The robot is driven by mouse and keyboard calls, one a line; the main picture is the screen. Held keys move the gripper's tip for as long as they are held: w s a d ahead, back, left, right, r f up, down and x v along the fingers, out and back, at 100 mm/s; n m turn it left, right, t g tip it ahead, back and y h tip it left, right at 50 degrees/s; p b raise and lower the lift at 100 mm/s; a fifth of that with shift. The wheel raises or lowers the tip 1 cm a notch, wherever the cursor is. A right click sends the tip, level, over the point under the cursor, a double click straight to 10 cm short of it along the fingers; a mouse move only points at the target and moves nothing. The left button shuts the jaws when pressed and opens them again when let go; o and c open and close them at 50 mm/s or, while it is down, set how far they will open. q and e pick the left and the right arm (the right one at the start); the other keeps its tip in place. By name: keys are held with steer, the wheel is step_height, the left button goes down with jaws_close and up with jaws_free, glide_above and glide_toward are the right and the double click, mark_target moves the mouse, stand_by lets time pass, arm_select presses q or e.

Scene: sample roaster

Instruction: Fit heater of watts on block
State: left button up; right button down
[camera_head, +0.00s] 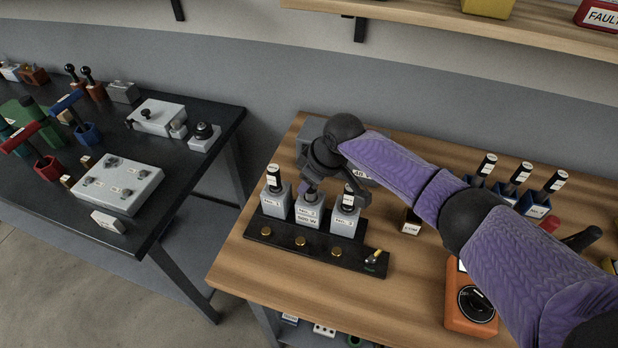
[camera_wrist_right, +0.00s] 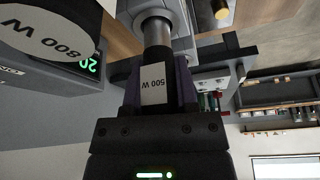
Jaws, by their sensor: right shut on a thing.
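Three grey heater blocks stand in a row on a black base (camera_head: 335,253): the left block (camera_head: 272,200), the middle block (camera_head: 309,212), which carries a 500 W plate, and the right block (camera_head: 345,222). Black-handled heaters stand upright in the left (camera_head: 273,176) and right (camera_head: 348,198) blocks. My right gripper (camera_head: 309,187) is over the middle block, shut on a heater labelled 500 W (camera_wrist_right: 154,92). Its bare metal rod (camera_wrist_right: 157,32) shows between the gripper and the grey block (camera_wrist_right: 150,5); how deep the tip sits is hidden. My left gripper is not in view.
More heaters stand in blue holders (camera_head: 517,183) at the right. A grey device (camera_head: 312,130) is behind the blocks, partly hidden by my arm. An orange meter (camera_head: 470,303) sits near the front. A dark table (camera_head: 180,195) with other equipment is at the left.

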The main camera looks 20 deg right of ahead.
steer(key=shift+f, duration=0.45)
steer(key=shift+f+b, duration=0.35)
steer(key=shift+b, duration=0.15)
steer(key=c, duration=0.7)
jaws_free()
steer(key=shift+c, duration=0.2)
steer(key=o, duration=0.4)
steer(key=shift+o, duration=0.2)
steer(key=p+v, duration=0.3)
steer(key=v, duration=0.7)
